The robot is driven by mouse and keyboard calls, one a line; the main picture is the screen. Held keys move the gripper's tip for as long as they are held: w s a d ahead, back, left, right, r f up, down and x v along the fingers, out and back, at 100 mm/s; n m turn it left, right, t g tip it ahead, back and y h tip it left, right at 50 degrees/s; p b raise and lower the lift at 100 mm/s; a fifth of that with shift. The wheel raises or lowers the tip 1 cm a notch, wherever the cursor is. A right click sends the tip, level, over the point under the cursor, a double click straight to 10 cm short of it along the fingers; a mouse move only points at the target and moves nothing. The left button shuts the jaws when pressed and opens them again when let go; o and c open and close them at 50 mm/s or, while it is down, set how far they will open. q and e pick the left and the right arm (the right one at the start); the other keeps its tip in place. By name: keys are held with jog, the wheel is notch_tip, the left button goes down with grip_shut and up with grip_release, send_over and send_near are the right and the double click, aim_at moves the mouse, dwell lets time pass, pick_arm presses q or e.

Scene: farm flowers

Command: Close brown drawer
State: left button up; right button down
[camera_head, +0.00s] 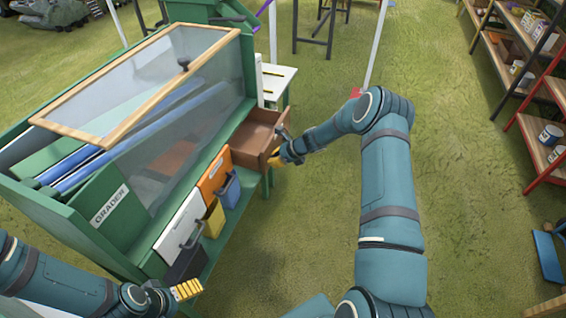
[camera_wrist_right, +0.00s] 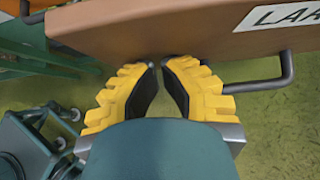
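The brown drawer (camera_head: 258,133) sticks out open from the right end of the green grader machine, and its inside looks empty. Its brown front (camera_wrist_right: 175,32) fills the top of the right wrist view, with a partly cut-off white label. A dark bar handle (camera_wrist_right: 255,84) shows below the label. My right gripper (camera_head: 275,161) is at the drawer's front. In the right wrist view its yellow fingertips (camera_wrist_right: 160,65) are together, empty, close to the front's edge and left of the handle. Contact is unclear. My left gripper (camera_head: 188,290) is low at the left, its finger opening unclear.
The green grader (camera_head: 112,203) has a wood-framed glass lid (camera_head: 140,85). White, orange, yellow, blue and dark bins or fronts line its near side. A white side table (camera_head: 278,77) stands behind the drawer. Shelves (camera_head: 520,85) stand at the right. Grass between is open.

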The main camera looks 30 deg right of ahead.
jog(key=w+a, duration=0.2)
jog(key=w, duration=0.1)
jog(key=w+a+b, duration=0.1)
jog(key=w+a, duration=0.2)
jog(key=w+a+b, duration=0.1)
jog(key=w+a, duration=0.2)
jog(key=shift+w, duration=0.2)
jog(key=shift+w+a, duration=0.25)
jog(key=shift+r, duration=0.1)
